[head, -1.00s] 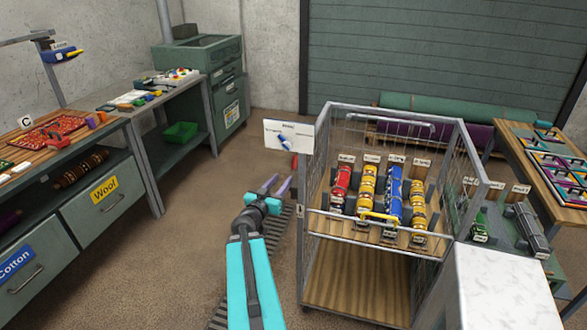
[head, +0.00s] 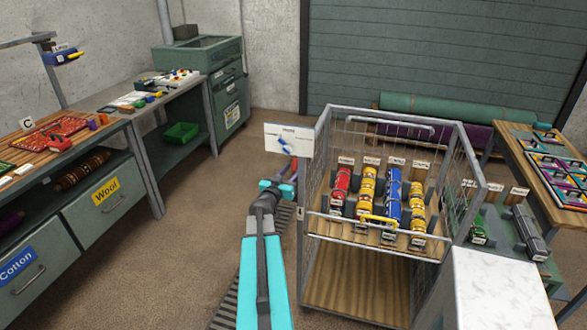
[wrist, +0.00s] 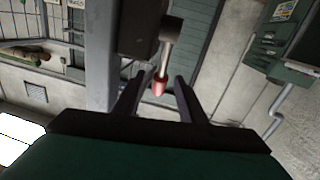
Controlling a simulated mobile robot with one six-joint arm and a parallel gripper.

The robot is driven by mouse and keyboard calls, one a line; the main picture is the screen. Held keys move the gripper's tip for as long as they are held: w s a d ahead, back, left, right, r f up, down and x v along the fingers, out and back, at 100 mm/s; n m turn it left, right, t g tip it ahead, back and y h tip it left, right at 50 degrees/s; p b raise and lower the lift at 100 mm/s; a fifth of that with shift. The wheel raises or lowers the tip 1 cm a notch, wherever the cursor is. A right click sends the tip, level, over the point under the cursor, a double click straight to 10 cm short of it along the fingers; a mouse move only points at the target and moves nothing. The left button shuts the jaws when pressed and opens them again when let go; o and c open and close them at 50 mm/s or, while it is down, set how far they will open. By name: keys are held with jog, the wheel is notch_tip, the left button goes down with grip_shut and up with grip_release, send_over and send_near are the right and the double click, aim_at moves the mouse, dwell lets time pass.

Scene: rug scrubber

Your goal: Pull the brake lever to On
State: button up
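The brake lever shows in the wrist view as a short metal rod with a red tip (wrist: 160,86), coming from a dark block. The red tip lies between the two dark fingers of my gripper (wrist: 159,79), with a gap on both sides. My gripper is open and holds nothing. In the head view my gripper (head: 291,170) is just below a white sign (head: 272,140) at the cart's left front post. A blue mark with a red end shows on the sign's face; its lettering is too small to read.
A wire-sided cart (head: 304,255) stands right of my arm, with red, yellow and blue rolls on its upper shelf. A white block (head: 500,285) is at its right. A bench with drawers (head: 105,190) is at left. The floor between bench and arm is clear.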

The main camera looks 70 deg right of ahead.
jog(key=shift+s+d, duration=0.1)
jog(key=shift+d, duration=0.9)
